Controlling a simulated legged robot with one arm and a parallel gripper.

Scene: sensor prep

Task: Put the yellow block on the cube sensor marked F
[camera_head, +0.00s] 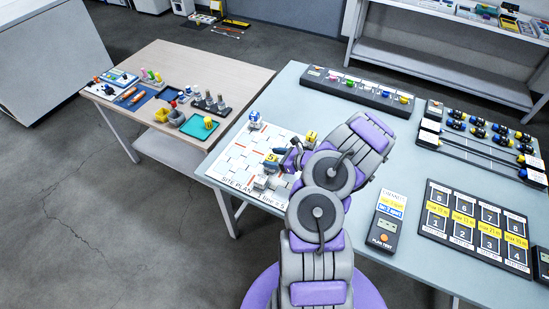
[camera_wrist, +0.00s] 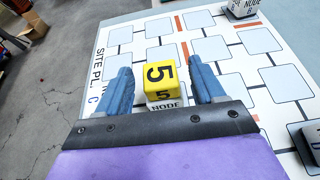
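My gripper (camera_wrist: 160,66) is open, with one blue finger on each side of the yellow block and gaps between. In the head view, the yellow block (camera_head: 271,158) shows beside my gripper (camera_head: 287,160), low over the white site plan board (camera_head: 232,162). Another yellow-topped piece (camera_head: 311,135) stands farther back on the board. A dark-based cube sensor (camera_wrist: 242,9) is at the top of the wrist view. I cannot read an F on any cube.
A blue-and-white piece (camera_head: 254,118) stands at the board's far edge. The grey-blue table (camera_head: 355,120) also holds a long dark rack (camera_head: 358,90), a meter (camera_head: 386,222) and a numbered dark panel (camera_head: 474,228). A wooden table (camera_head: 185,62) with small parts is at left.

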